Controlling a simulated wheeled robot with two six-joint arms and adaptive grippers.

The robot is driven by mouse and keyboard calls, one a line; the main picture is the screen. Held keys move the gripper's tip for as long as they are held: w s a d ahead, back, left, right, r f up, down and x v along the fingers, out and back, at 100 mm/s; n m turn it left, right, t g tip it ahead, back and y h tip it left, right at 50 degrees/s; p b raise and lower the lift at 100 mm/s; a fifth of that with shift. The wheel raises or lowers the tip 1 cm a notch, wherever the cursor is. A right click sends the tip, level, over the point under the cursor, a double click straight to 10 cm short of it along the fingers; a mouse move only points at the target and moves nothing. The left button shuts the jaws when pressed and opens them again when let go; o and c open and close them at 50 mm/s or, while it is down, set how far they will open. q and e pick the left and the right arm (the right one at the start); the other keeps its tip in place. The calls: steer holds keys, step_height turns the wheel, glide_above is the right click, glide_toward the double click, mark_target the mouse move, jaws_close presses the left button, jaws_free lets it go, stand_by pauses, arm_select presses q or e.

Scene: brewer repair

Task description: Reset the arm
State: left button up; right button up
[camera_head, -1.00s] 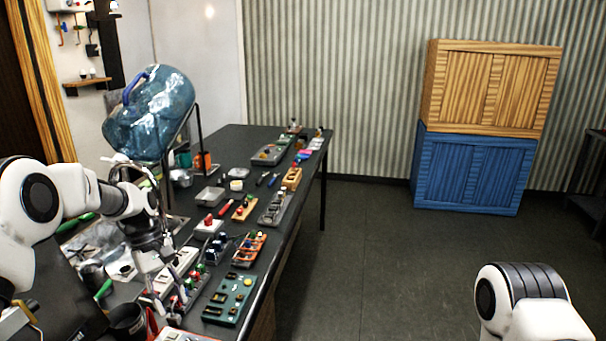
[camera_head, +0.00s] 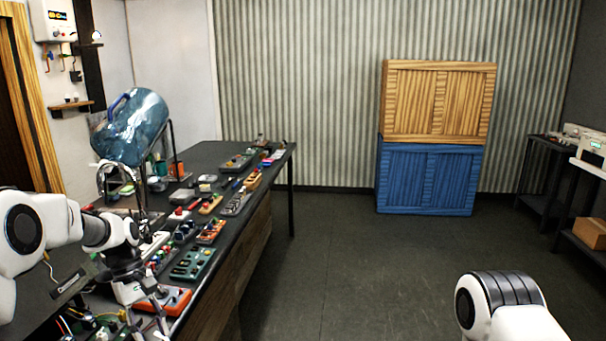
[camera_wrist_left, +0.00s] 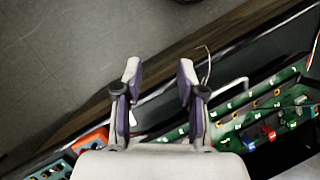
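My left arm reaches over the near end of the dark workbench (camera_head: 212,157), with my left gripper (camera_head: 158,314) pointing down by an orange-red device (camera_head: 172,298). In the left wrist view, the two fingers of my left gripper (camera_wrist_left: 160,75) are apart with nothing between them. They are over the bench edge, beside a green circuit board (camera_wrist_left: 235,128). Part of my right arm shows at the lower right of the head view; its gripper is out of the picture.
A blue water jug (camera_head: 133,128) lies tilted on a rack on the bench. Several small devices line the bench. An orange wooden cabinet (camera_head: 437,103) stands on a blue one (camera_head: 427,178). Dark shelves (camera_head: 543,180) stand at the far right. The floor between is open.

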arm_select(q)
step_height(320, 180, down, 9)
steer(key=s+g, duration=0.2)
steer(key=g, duration=0.1)
steer(key=s+d+f+m+y+b, duration=0.1)
steer(key=s+d+f+m, duration=0.1)
steer(key=s+f, duration=0.75)
steer(key=s+d+f+m+y+b, duration=0.15)
steer(key=s+f, duration=0.45)
steer(key=s, duration=0.7)
steer(key=s+d+f+m+y+b, duration=0.1)
steer(key=s+d+f+m, duration=0.15)
steer(key=s+f, duration=0.65)
steer(key=w+m+t, duration=0.1)
steer(key=t, duration=0.1)
steer(key=w+r+m+t, duration=0.1)
steer(key=t, duration=0.1)
steer(key=w+r+m+t, duration=0.1)
steer(key=t, duration=0.1)
steer(key=shift+a+r+m, duration=0.25)
steer(key=shift+a+m, duration=0.05)
steer(key=shift+a, duration=0.05)
arm_select(e)
steer(key=f, duration=0.1)
steer(key=w+f, duration=0.1)
steer(key=f, duration=0.2)
steer(key=shift+w+a+f, duration=0.15)
steer(key=shift+w+a, duration=0.2)
steer(key=shift+a, duration=0.05)
